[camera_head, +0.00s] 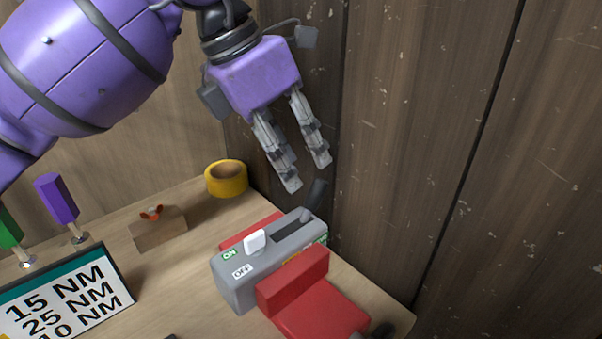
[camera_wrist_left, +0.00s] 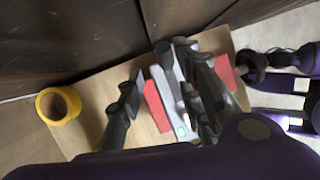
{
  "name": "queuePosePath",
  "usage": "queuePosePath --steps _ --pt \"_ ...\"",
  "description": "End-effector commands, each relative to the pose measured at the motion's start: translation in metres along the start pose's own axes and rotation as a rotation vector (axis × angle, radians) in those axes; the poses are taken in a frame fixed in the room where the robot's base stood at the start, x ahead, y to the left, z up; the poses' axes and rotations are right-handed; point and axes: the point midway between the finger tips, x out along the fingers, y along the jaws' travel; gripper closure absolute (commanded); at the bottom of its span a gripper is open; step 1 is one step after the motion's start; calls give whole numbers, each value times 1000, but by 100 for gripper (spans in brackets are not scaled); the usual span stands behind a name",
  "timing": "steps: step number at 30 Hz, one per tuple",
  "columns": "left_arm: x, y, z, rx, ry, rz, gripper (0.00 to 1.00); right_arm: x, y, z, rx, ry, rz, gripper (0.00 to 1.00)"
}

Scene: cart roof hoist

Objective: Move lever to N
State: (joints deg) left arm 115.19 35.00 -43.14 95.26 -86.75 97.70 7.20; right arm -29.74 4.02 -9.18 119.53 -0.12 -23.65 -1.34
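The grey control box (camera_head: 237,282) stands on the wooden table between red blocks. The labels beside the slot are too small or covered to read, so the N mark cannot be made out. My left gripper (camera_head: 309,175) is open just above the lever. In the wrist view, the left gripper's fingers (camera_wrist_left: 165,100) lie on either side of the lever and box, apparently without touching. My right gripper is not in view.
A white switch (camera_head: 255,242) with ON and OFF labels sits on the box top. A red vise (camera_head: 318,310) holds the box near the wooden wall (camera_head: 430,110). Yellow tape (camera_head: 226,179), a wooden block (camera_head: 160,230), screwdrivers (camera_head: 58,198) and a torque sign (camera_head: 65,300) stand left.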

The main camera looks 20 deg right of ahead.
Motion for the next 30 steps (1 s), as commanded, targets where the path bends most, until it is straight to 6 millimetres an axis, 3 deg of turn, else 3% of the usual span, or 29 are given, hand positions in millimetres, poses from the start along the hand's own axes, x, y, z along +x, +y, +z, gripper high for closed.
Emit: queuePosePath --steps 6,12,23,30 --pt "37 -1 -1 -1 3 -4 67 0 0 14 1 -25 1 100" --pt "62 0 -1 0 2 -2 67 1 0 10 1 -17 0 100" --pt "70 0 0 0 0 0 67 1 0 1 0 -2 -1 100" --pt "70 0 0 0 0 1 94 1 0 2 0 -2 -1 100"
